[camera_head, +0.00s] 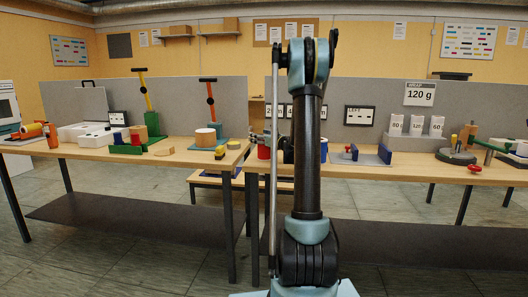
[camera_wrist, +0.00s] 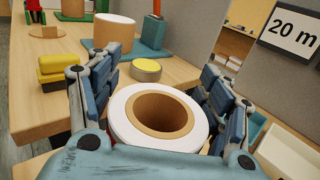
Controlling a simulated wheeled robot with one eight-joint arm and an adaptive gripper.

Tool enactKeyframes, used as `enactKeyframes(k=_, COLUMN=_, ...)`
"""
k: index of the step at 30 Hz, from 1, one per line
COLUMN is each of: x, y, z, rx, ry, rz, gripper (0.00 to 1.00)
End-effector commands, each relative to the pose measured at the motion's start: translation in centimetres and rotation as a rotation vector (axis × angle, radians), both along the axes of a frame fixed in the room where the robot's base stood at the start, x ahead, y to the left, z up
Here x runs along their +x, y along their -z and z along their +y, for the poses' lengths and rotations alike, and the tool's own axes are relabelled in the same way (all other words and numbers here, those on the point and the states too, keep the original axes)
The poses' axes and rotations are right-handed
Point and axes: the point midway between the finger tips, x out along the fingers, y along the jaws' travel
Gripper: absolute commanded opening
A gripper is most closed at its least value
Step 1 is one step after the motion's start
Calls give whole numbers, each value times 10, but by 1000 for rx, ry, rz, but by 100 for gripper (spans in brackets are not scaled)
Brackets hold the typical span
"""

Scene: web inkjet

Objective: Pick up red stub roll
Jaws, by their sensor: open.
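A red cylinder (camera_head: 263,152), which looks like the red stub roll, stands on the right-hand table at its left end, just left of my arm. My gripper (camera_head: 262,138) is over it, partly hidden in the head view. In the wrist view a roll (camera_wrist: 123,122) with a white end ring and a hollow brown core lies between the spread fingers of my gripper (camera_wrist: 156,78). The fingers stand on both sides of the roll, open. I cannot tell whether they touch it.
A yellow-topped block (camera_wrist: 64,68) and a round yellow-topped piece (camera_wrist: 146,69) lie on the neighbouring table, near a tan roll (camera_wrist: 113,33) on a teal base. A grey panel with a "20 m" sign (camera_wrist: 293,30) rises at the right. A pale open tray (camera_wrist: 282,150) sits at lower right.

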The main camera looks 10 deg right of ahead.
Motion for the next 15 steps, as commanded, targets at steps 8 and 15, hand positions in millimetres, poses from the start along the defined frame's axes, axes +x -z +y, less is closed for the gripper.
enactKeyframes(k=8, x=0, y=0, z=0, rx=0, ry=0, rz=0, gripper=25)
enactKeyframes(k=15, x=0, y=0, z=-1, rx=0, ry=0, rz=0, gripper=0)
